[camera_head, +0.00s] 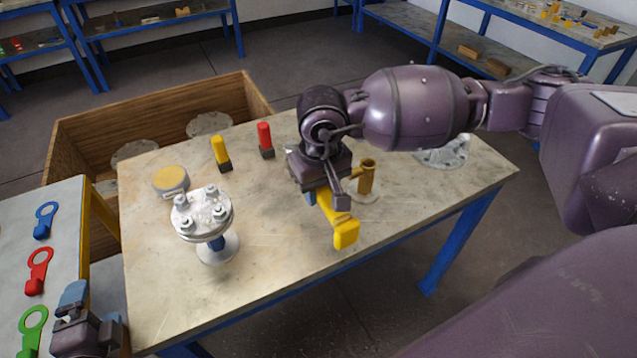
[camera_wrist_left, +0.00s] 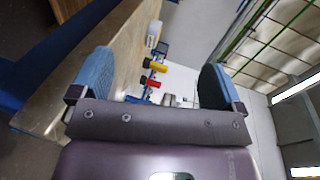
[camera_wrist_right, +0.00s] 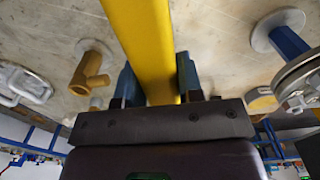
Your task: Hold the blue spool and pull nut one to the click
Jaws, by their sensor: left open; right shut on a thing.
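The blue spool (camera_head: 217,243) stands upright on a round pale base on the table; only a short part of its blue body shows under the grey top flange (camera_head: 201,213). Several bolts with nuts stand on that flange; I cannot tell which is nut one. The spool also shows in the right wrist view (camera_wrist_right: 288,42) at the right. My right gripper (camera_head: 325,198) is shut on a yellow tool (camera_head: 345,232), right of the spool and apart from it. The yellow bar (camera_wrist_right: 145,40) runs between its fingers. My left gripper (camera_head: 72,296) is open and empty at the lower left, away from the spool.
A brass-coloured fitting (camera_head: 367,178) stands right of my right gripper. Yellow (camera_head: 220,150) and red (camera_head: 264,135) handled tools stand behind, near a yellow-topped round item (camera_head: 171,179). A side table holds blue, red and green ring tools (camera_head: 38,270). The table front is clear.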

